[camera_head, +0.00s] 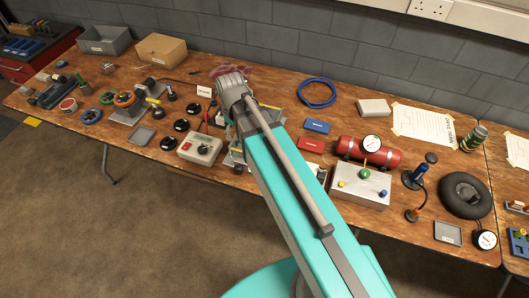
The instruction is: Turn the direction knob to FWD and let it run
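A light grey control box (200,148) stands near the front edge of the wooden bench, left of my arm. It has a small red part and a dark part on its top. Which of these is the direction knob, and where it points, is too small to tell. My teal arm reaches up over the bench, and its grey joint is just right of and behind the box. My gripper cannot be made out; the arm hides the area beyond and below that joint. I see no contact with the box.
Several black round pieces lie left of the box. Right of my arm are a blue cable coil (317,93), a red cylinder (383,156) and a box with coloured knobs (344,188). A grey bin (104,42) and cardboard box (161,50) stand at the back left.

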